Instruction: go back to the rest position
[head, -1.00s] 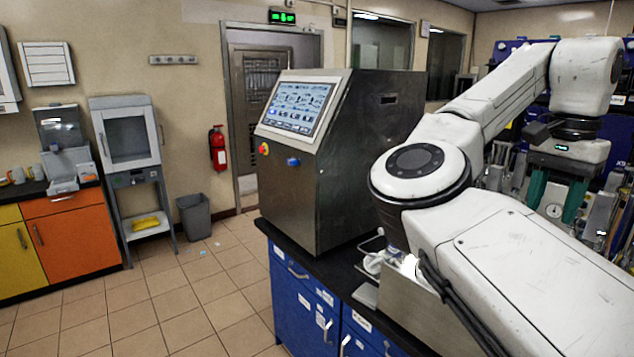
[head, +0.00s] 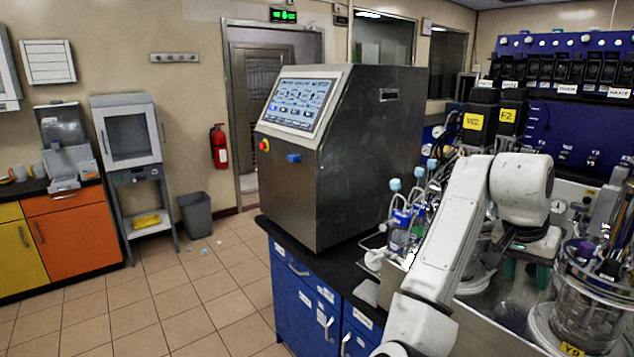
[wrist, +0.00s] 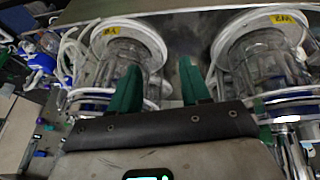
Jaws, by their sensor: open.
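My gripper (wrist: 158,88) shows in the wrist view with its two green fingers apart and nothing between them. In the head view my white arm reaches over the right part of the bench, and the gripper's green fingers show only partly below the wrist.
A steel cabinet with a screen (head: 335,150) stands on the black-topped blue bench (head: 300,300). Blue-capped bottles (head: 397,228) stand beside my arm. A glass vessel (head: 590,300) is at the right, and a purple pump rack (head: 570,130) is behind.

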